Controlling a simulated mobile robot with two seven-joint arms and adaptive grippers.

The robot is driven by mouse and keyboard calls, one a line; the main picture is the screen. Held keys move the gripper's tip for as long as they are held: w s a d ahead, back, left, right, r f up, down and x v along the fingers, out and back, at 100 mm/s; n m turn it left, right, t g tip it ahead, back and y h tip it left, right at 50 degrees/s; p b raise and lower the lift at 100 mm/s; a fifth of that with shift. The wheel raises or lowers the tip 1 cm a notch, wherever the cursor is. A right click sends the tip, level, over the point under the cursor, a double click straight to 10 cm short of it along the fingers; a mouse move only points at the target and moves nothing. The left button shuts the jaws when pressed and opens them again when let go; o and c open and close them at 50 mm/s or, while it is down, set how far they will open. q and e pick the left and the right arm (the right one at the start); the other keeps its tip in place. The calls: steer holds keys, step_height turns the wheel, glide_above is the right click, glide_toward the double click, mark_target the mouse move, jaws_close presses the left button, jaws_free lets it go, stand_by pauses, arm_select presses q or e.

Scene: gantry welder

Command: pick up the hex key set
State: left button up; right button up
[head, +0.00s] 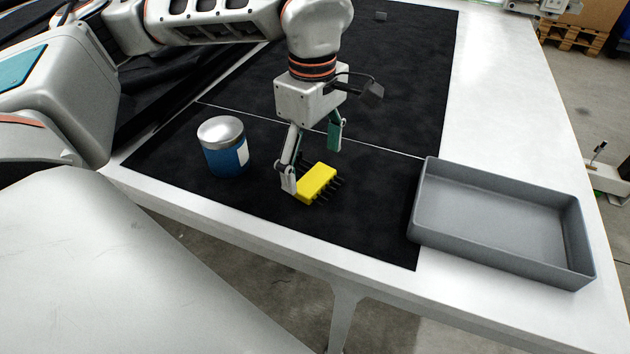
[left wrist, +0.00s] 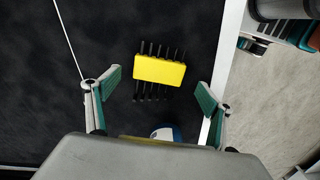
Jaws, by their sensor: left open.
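The hex key set is a yellow block (head: 317,182) with several dark keys sticking out of both sides. It lies on the black mat (head: 380,190). It also shows in the left wrist view (left wrist: 160,70), ahead of the fingers and roughly midway between them. My left gripper (head: 312,163) is open and points down just above the set, with nothing between its fingers. In the head view one finger overlaps the set's left end; I cannot tell whether it touches. In the left wrist view both fingers (left wrist: 159,93) stand wide apart. My right gripper is not in view.
A blue can with a silver lid (head: 222,146) stands on the mat to the left of the set. A grey open tray (head: 500,215), empty, sits on the white table (head: 500,90) to the right. The table's front edge is near the set.

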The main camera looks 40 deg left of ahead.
mark_target(314, 179)
arm_select(q)
step_height(314, 179, down, 3)
steer(key=shift+w+r, duration=0.1)
steer(key=shift+f, duration=0.35)
steer(key=c, duration=1.4)
steer(key=shift+r, duration=0.4)
step_height(314, 179, up, 19)
steer(key=p, duration=0.3)
steer(key=shift+r, duration=0.2)
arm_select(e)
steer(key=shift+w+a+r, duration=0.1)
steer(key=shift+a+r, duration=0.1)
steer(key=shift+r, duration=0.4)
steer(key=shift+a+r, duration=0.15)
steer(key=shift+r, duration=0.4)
